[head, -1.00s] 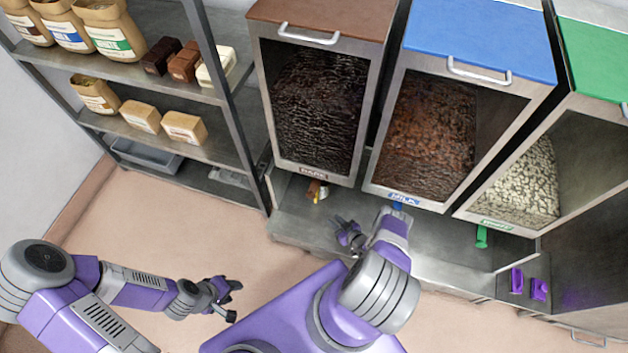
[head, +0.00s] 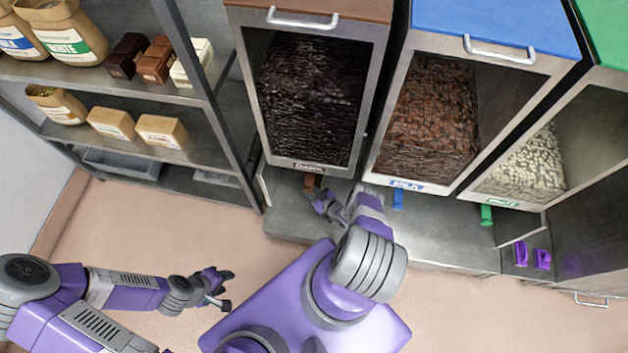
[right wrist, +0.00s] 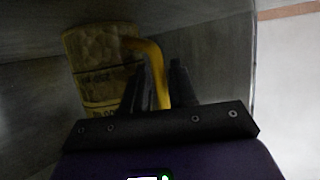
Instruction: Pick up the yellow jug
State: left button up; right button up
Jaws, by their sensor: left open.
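The yellow jug (right wrist: 98,62) shows in the right wrist view, with a boxy body, dark markings and a curved handle. My right gripper (right wrist: 158,85) is at the handle, which runs between its two dark fingers. I cannot tell whether they are closed on it. In the head view my right gripper (head: 328,203) is low under the dark chocolate dispenser, by its brown tap (head: 310,184). I cannot make out the jug there. My left gripper (head: 222,288) is open and empty above the floor.
The dark (head: 310,100), milk (head: 430,120) and white (head: 525,165) dispensers stand over a steel counter (head: 430,235). Blue (head: 398,198) and green (head: 486,214) taps hang below. A shelf (head: 150,90) with bags and blocks stands left. The floor (head: 130,225) there is clear.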

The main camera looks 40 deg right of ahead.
grip_shut()
jog(key=shift+r, duration=0.2)
dwell(0.3)
